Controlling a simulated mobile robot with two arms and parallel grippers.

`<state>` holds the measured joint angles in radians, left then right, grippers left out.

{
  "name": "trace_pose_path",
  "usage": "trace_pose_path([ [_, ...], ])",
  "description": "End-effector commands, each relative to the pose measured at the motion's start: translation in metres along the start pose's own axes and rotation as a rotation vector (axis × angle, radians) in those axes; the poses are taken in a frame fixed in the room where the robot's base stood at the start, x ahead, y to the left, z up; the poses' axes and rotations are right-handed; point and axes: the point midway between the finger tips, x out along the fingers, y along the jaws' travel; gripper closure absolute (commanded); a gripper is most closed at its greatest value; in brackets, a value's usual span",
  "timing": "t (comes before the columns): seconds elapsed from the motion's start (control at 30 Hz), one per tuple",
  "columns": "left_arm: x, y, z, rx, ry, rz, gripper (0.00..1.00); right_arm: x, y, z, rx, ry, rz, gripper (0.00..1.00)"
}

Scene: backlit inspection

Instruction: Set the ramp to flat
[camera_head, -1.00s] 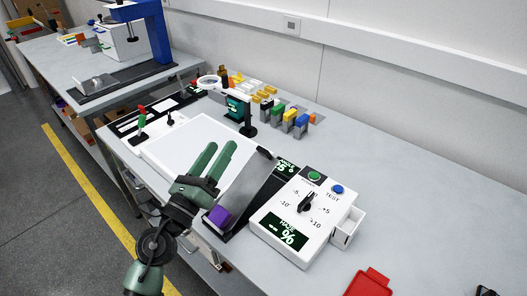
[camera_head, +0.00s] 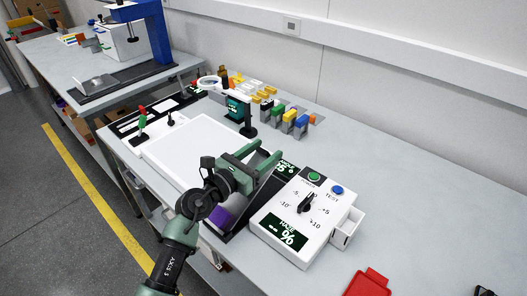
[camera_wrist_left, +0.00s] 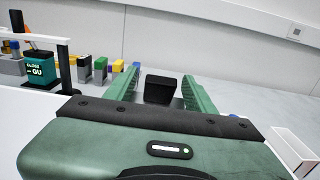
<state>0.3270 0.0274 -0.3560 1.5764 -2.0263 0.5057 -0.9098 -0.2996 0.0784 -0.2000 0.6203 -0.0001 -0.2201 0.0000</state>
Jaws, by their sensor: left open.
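The ramp (camera_head: 263,195) is a grey tilted plate with a dark frame, set between a white light panel and a white control box. Its upper part is largely hidden behind my left gripper. A purple block (camera_head: 222,214) is at its low end, partly covered by my arm. My left gripper (camera_head: 274,148) is open over the ramp's high end. In the left wrist view a black block (camera_wrist_left: 159,88) shows between the two green fingers, with a gap on each side. I cannot tell whether it belongs to the ramp. My right gripper is not in view.
The white control box (camera_head: 290,243) has a black dial, green and blue buttons and an open side drawer (camera_head: 347,228). A dark display (camera_head: 286,167) stands behind the ramp. Colored blocks (camera_head: 290,120) stand farther back.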

Motion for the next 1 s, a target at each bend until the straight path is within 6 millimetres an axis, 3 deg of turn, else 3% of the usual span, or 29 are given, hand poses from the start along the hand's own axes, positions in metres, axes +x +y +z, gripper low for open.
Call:
trace_pose_path([
  [0.23,0.0008,-0.0002,0.0000,-0.001,0.000,0.000,0.48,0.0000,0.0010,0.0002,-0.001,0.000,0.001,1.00],
  [0.4,0.0006,-0.0002,0.0000,-0.001,0.000,0.000,0.96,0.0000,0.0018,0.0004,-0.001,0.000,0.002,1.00],
  [0.43,0.0005,-0.0001,-0.0001,-0.001,0.000,0.000,1.00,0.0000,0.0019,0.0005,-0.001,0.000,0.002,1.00],
  [1.0,0.0003,-0.0001,-0.0003,-0.002,0.000,0.000,1.00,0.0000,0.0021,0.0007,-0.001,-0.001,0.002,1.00],
])
